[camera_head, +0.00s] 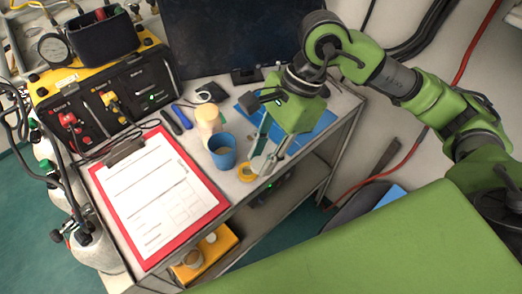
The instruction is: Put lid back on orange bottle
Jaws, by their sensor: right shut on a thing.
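A pale orange bottle (208,119) stands upright on the grey cart top, behind a blue cup (222,151). Its top looks cream-coloured, and the picture is too small to show its opening clearly. A small yellow-orange round piece (246,173), which looks like a lid or ring, is at the fingertips of my right gripper (260,163), near the cart's front edge. My right gripper is shut on this piece, to the right of and in front of the blue cup. I cannot tell whether the piece touches the cart top. My left gripper is out of view.
A red clipboard (221,205) with paper lies left of the cup. The yellow-and-black air panel (125,88) stands behind it. Blue-handled tools (172,122) lie near the bottle. A dark monitor (240,35) stands at the back. Blue sheets (325,122) lie right of my gripper.

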